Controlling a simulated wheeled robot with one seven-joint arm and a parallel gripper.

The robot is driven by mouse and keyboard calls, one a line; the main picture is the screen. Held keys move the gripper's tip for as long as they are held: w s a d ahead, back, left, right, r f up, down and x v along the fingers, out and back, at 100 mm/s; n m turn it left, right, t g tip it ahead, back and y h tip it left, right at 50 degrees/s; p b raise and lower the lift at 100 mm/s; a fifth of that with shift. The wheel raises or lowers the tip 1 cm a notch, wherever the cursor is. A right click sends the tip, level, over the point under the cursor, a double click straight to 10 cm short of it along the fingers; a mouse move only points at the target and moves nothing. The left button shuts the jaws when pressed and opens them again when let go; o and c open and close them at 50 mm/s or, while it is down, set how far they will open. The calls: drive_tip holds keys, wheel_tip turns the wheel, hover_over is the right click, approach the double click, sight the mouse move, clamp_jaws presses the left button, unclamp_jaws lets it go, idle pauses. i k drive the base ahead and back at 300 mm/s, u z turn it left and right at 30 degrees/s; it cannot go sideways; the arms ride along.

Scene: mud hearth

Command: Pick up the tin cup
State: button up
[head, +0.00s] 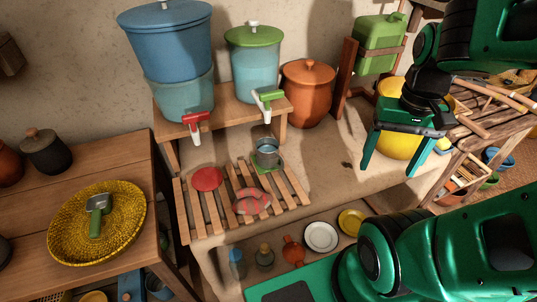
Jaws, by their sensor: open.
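The tin cup (266,149) is small, grey and metallic. It stands on the right part of a slatted wooden rack (212,222), on or just behind a green disc (267,164), below the green tap (266,102) of the smaller water container. My gripper (391,173) is to the right of the cup, well apart from it. Its two green fingers point down, spread, with nothing visible between them. The cup's base is partly hard to make out.
A red disc (207,179) and a red patterned item (251,201) lie on the rack. A wooden stand (222,115) holds the blue dispenser (170,50) and the green-lidded one (254,70). A brown pot (307,90) stands behind, right of the cup. Bare ledge lies between cup and gripper.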

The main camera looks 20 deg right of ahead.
sight(267, 151)
drive_tip(key=z, duration=1.65)
drive_tip(key=k, duration=1.2)
drive_tip(key=u, duration=1.35)
drive_tip(key=i, duration=1)
drive_tip(key=z, duration=0.05)
